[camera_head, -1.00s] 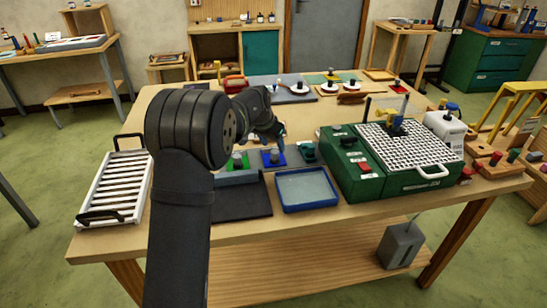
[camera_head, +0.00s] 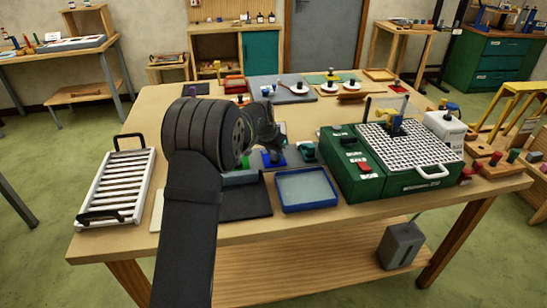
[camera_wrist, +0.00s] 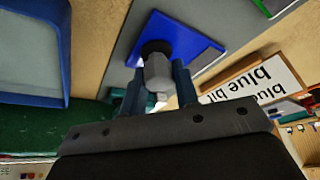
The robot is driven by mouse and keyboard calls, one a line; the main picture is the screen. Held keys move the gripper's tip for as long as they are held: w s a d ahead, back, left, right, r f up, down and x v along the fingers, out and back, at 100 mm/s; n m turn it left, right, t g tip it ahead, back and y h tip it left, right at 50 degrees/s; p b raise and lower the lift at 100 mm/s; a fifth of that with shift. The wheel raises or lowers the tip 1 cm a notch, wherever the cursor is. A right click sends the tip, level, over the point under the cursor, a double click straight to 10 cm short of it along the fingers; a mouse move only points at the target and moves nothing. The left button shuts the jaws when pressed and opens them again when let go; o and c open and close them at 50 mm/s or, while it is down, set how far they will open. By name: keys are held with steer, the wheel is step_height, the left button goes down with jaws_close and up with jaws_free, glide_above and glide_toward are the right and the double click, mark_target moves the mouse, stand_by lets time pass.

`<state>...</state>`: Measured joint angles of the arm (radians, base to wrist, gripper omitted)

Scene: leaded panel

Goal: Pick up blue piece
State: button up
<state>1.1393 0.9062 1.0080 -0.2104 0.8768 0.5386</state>
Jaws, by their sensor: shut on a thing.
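The blue piece (camera_wrist: 200,44) is a flat blue plate with a dark collar and a grey faceted knob (camera_wrist: 157,72). In the wrist view my gripper (camera_wrist: 158,82) has one finger on each side of the knob and is shut on it. In the head view the blue piece (camera_head: 267,160) shows partly below my gripper (camera_head: 277,147), over the grey strip near the table's middle. I cannot tell whether it is touching the strip or slightly raised.
A blue-rimmed tray (camera_head: 308,207) lies in front, and a green machine with a white grid (camera_head: 410,143) stands to the right. A white slatted rack (camera_head: 117,188) is at the left.

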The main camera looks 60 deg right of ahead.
steer(key=shift+r, duration=0.5)
steer(key=r, duration=0.3)
steer(key=shift+s+r, duration=0.25)
steer(key=shift+r, duration=0.1)
steer(key=s+a+r, duration=0.1)
steer(key=s+r, duration=0.5)
steer(key=s, duration=0.5)
steer(key=shift+a+r, duration=0.2)
steer(key=shift+a, duration=0.05)
steer(key=o, duration=0.3)
steer(key=c, duration=0.3)
